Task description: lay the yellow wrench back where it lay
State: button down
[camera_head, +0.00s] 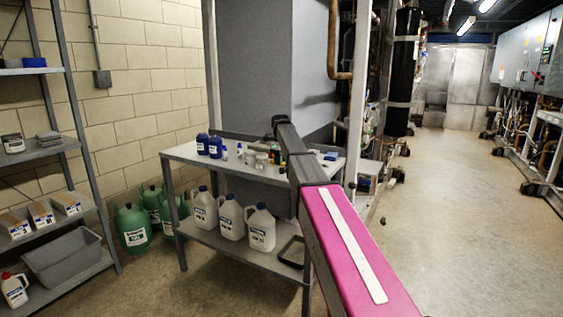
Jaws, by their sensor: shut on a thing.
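I cannot make out the yellow wrench anywhere in the head view. My arm reaches from the bottom right up over the right part of a grey metal table (185,152), and its far dark end stands above the table's back edge. My gripper does not show; my own arm may hide it. The arm also covers part of the tabletop, so what lies behind it is hidden.
Blue bottles (209,145) and small jars (262,157) stand on the table. White jugs (231,217) and a dark tray (291,252) are on its lower shelf. Green cans (133,228) stand left, near a shelf rack (38,152). The floor at right (460,220) is clear.

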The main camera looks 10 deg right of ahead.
jog(key=shift+w+a, duration=0.6)
jog(key=c, duration=0.9)
grip_release()
notch_tip(320, 180, up, 11)
jog(key=shift+f, duration=0.1)
